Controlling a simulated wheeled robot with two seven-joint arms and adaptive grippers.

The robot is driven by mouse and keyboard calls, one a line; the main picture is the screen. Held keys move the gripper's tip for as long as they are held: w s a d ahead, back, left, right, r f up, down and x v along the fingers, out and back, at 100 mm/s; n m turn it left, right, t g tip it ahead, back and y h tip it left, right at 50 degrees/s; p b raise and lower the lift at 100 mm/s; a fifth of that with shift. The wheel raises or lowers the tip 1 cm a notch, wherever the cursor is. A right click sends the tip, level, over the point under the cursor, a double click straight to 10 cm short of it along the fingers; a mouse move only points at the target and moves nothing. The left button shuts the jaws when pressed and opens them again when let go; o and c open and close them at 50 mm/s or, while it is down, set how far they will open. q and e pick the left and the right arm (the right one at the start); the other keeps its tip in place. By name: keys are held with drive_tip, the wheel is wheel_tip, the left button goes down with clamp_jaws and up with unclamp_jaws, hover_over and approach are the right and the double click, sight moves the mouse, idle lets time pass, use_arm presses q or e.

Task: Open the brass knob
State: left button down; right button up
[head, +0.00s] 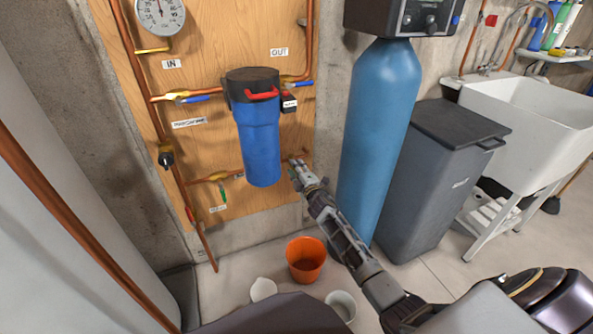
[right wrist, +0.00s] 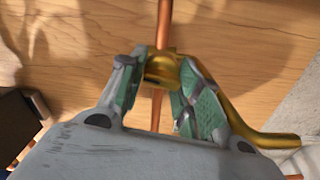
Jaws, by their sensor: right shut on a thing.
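My right gripper (head: 297,168) reaches the panel just right of the blue filter's lower part. In the right wrist view its fingers (right wrist: 163,90) stand on either side of a brass fitting, which I take for the brass knob (right wrist: 163,68), on a vertical copper pipe. The gripper is shut on it. A curved brass handle (right wrist: 240,122) runs from behind the right finger down to the right. In the head view the fingers mostly hide the knob. My left gripper is not in view.
The blue filter housing (head: 260,145) hangs on the wooden panel (head: 215,50), left of my gripper. A tall blue tank (head: 378,130) stands close on the right. An orange bucket (head: 306,258) and a white bucket (head: 342,304) stand on the floor below.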

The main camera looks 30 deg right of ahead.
drive_tip(key=shift+a+n, duration=0.1)
drive_tip(key=shift+n, duration=0.5)
drive_tip(key=shift+f, duration=0.1)
drive_tip(key=o, duration=1)
drive_tip(key=shift+s+f, duration=0.1)
drive_tip(key=shift+s, duration=0.1)
drive_tip(key=shift+s+a+r, duration=0.1)
drive_tip(key=shift+s+r, duration=0.05)
drive_tip(key=shift+s, duration=1.75)
drive_tip(key=shift+s+a+r, duration=0.1)
drive_tip(key=shift+s, duration=1.8)
